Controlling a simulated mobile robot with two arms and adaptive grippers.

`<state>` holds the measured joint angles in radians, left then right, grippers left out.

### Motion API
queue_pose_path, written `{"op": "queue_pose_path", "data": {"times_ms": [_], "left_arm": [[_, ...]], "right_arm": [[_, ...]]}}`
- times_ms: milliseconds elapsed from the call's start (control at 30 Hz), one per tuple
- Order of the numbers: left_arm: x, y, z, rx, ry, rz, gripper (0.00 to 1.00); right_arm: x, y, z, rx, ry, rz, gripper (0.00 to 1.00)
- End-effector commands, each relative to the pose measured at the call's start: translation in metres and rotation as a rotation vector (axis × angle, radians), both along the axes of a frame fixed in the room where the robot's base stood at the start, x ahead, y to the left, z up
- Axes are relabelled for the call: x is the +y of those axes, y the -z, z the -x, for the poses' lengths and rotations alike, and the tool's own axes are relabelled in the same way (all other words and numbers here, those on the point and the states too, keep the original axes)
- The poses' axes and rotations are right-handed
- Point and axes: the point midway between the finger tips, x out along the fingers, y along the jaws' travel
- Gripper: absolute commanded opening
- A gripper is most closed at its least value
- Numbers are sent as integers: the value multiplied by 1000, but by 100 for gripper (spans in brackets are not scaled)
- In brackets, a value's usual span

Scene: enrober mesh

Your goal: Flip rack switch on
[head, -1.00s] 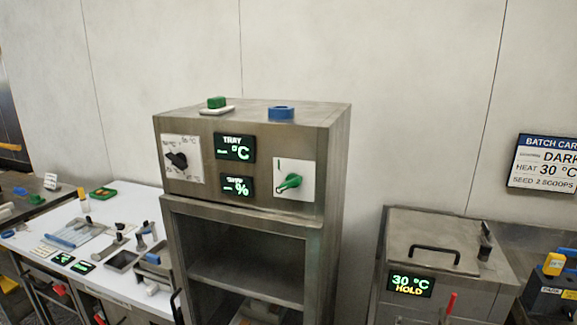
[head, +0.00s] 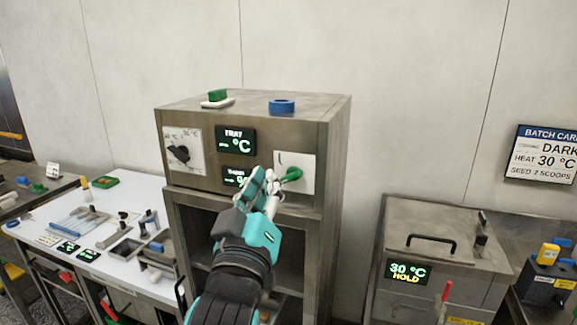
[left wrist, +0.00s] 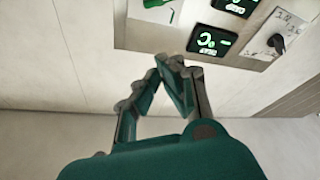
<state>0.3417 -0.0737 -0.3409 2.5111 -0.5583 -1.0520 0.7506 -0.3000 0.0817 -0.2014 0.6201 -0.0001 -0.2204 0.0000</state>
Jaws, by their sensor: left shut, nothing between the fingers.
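The tall steel rack cabinet (head: 335,150) stands in the middle of the head view. Its green rotary switch (head: 292,174) sits on a white plate (head: 305,185) at the right of the front panel. My left gripper (head: 262,180) is shut and empty, just left of the switch in the head view. It hides part of the handle and the lower display. I cannot tell whether it touches the handle. In the left wrist view the closed fingertips (left wrist: 166,64) show below the panel, and the green handle (left wrist: 176,12) shows at the top edge. My right gripper is not in view.
Two displays and a black dial (head: 179,153) share the panel. A green block (head: 217,96) on a white base and a blue ring (head: 282,106) lie on the cabinet top. A white table (head: 75,210) with tools is left; a lidded steel unit (head: 445,215) is right.

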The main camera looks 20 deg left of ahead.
Motion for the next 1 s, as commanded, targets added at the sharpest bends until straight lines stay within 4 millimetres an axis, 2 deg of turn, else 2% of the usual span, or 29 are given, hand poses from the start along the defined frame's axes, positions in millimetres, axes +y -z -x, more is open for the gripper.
{"op": "queue_pose_path", "data": {"times_ms": [233, 367, 467, 800, 900, 1000], "left_arm": [[0, 0, -2, 3, 0, -3, 0], [1, -4, -12, 5, -1, -5, 0], [4, -10, -27, 4, -3, -6, 0], [14, -32, -96, 8, -2, -7, 0], [5, -13, -96, 12, 1, -5, 0], [-1, -2, -96, 10, 1, -3, 0]], "right_arm": [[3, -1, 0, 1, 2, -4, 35], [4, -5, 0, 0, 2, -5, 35], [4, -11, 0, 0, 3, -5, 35], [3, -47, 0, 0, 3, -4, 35], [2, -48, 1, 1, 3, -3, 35], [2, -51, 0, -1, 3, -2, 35]]}}
